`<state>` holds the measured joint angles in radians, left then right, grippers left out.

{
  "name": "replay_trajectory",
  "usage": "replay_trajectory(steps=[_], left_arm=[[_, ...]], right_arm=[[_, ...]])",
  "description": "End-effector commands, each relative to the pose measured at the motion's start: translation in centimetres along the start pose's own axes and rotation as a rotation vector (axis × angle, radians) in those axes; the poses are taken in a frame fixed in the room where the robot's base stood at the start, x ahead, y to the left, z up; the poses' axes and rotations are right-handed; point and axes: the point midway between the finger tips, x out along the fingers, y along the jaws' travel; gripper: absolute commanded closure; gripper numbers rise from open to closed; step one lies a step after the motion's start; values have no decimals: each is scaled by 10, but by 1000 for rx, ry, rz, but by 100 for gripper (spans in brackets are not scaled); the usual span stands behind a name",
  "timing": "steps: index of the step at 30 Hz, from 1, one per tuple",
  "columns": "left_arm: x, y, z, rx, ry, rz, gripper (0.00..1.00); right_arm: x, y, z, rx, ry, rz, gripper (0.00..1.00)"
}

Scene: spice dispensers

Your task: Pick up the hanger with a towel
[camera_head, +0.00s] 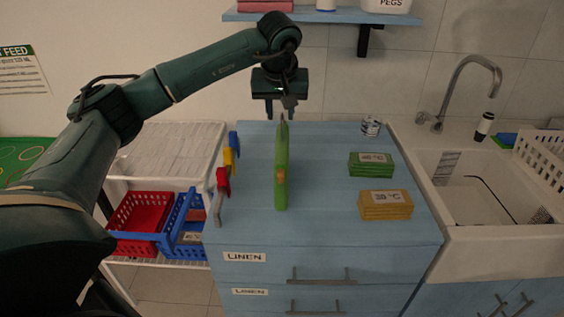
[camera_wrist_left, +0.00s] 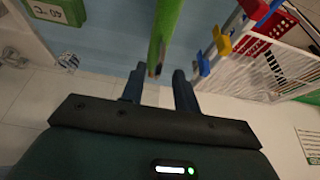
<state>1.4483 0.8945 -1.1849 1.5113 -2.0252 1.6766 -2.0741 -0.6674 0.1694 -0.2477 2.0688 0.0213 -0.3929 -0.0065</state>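A long, narrow green towel (camera_head: 281,170) is seen edge-on over the blue cabinet top, with a small orange mark on it. A thin grey tip, apparently the hanger's hook (camera_head: 283,118), shows at its far end; the rest of the hanger is hidden. My left gripper (camera_head: 280,112) is at this far end, fingers apart and empty. In the left wrist view the green towel (camera_wrist_left: 162,35) runs toward the gap between the open fingers (camera_wrist_left: 158,75), its end near the fingertips. I cannot tell if they touch. My right gripper is not in view.
Blue, yellow and red pegs (camera_head: 229,160) line the cabinet's left edge. A green stack (camera_head: 371,166), an orange-yellow stack (camera_head: 385,205) and a small can (camera_head: 370,126) stand on the right. A shelf (camera_head: 320,15) hangs above; a sink (camera_head: 480,190) is at right.

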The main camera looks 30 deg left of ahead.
Motion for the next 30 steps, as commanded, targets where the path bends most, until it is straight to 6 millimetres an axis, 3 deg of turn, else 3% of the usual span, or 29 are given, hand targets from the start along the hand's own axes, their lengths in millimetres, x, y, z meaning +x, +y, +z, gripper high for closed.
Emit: replay_trajectory(steps=[6,15,26,30], left_arm=[[29,3,3,-1,-2,0,69],[34,3,3,0,0,1,70],[34,3,3,0,0,1,99],[33,3,3,0,0,1,100]], right_arm=[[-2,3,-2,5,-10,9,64],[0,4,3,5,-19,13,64],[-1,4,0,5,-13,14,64],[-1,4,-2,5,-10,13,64]])
